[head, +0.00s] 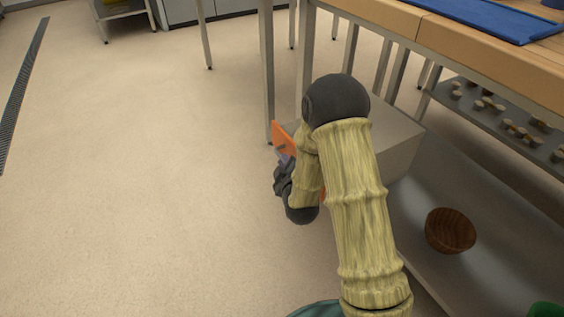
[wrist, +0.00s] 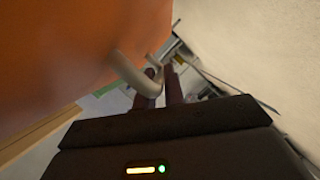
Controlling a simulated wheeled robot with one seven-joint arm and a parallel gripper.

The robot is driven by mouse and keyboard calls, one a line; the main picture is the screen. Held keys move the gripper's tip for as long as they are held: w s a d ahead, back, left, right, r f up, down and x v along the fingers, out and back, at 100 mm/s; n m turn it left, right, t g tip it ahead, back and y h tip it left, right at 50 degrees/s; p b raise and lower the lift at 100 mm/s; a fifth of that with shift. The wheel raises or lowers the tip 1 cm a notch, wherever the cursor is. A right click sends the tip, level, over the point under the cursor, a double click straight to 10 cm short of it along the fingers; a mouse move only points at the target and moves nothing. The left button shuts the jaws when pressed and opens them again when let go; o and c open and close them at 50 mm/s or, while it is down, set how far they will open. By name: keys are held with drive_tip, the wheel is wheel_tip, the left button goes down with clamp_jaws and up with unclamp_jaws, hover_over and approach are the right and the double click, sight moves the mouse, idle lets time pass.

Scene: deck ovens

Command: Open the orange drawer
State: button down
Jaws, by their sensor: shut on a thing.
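The orange drawer (head: 285,140) shows as a small piece of its front left of my arm in the head view, with most of it hidden behind the arm. In the wrist view the orange drawer front (wrist: 65,55) fills the upper left, close to my gripper. A curved pale metal handle (wrist: 131,72) stands out from it. My gripper (wrist: 161,82) has its two dark fingers shut on this handle. In the head view my gripper (head: 284,176) is partly hidden beside the drawer front. How far the drawer stands out cannot be told.
A grey cabinet (head: 398,148) stands behind my arm on the metal lower shelf (head: 415,215) of a wood-topped table (head: 480,55). A brown wooden bowl (head: 450,231) sits on that shelf to the right. The floor (head: 140,170) on the left is clear.

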drive_tip(key=c, duration=1.5)
unclamp_jaws()
